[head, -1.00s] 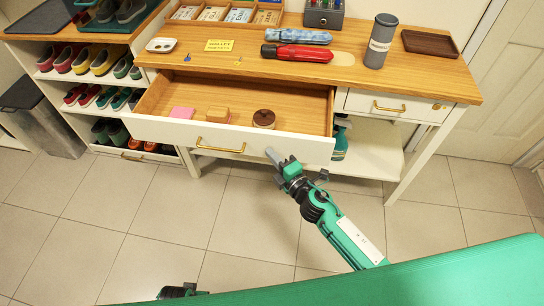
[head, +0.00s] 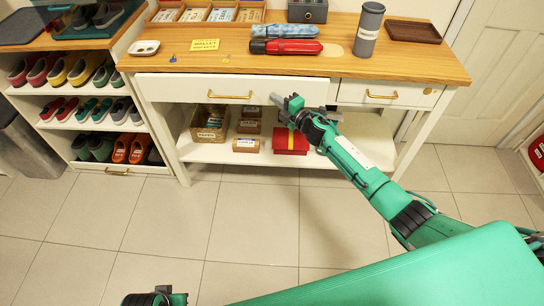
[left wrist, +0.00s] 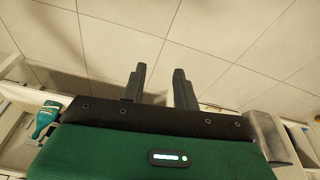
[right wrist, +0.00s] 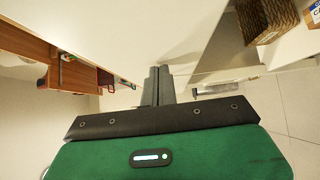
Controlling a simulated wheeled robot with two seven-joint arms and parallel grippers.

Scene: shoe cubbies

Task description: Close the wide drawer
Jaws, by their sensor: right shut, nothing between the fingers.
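The wide drawer (head: 185,88) has a white front with a brass handle (head: 230,96). Its front sits under the wooden counter's edge and no interior shows, so it looks shut or almost shut; a small gap cannot be ruled out. My right gripper (head: 279,101) is shut and empty, its tips at the right part of the drawer front. In the right wrist view its fingers (right wrist: 158,82) point at a white surface; contact is hard to tell. My left gripper (left wrist: 158,82) is open and empty, low over the floor, far from the drawer.
A narrow drawer (head: 388,94) is to the right. Below are baskets, boxes and a red box (head: 291,140) on a shelf. A shoe rack (head: 85,120) stands left. The front floor is clear.

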